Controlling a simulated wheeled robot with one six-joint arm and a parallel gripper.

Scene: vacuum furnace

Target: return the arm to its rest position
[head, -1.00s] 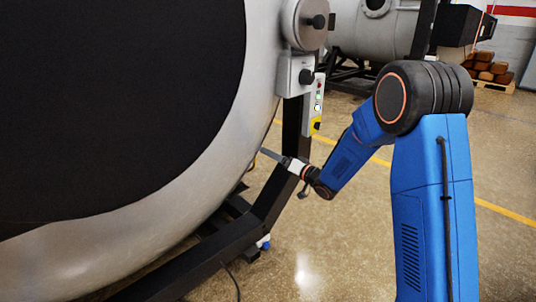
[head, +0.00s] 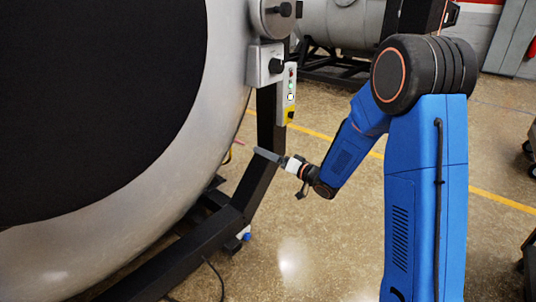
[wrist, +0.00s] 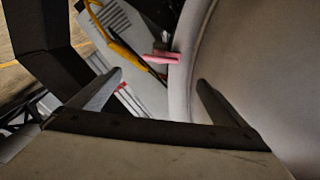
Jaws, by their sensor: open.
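My arm (head: 345,150) is blue with black joints and is bent down to the left in the head view. My gripper (head: 267,155) shows there beside the furnace's rounded shell, in front of a black support post. In the wrist view my gripper (wrist: 160,82) has its two fingers wide apart. Nothing is held between them. The pale curved furnace shell (wrist: 255,60) fills the right side of that view, close to the right finger. Whether the finger touches it I cannot tell.
The large furnace (head: 215,120) with its dark round opening fills the left. A control box (head: 290,95) hangs on its post. Black support legs (head: 200,235) run along the floor. A pink piece (wrist: 162,57) and a yellow hose (wrist: 115,40) lie beyond my fingers. Open floor (head: 320,245) lies below the arm.

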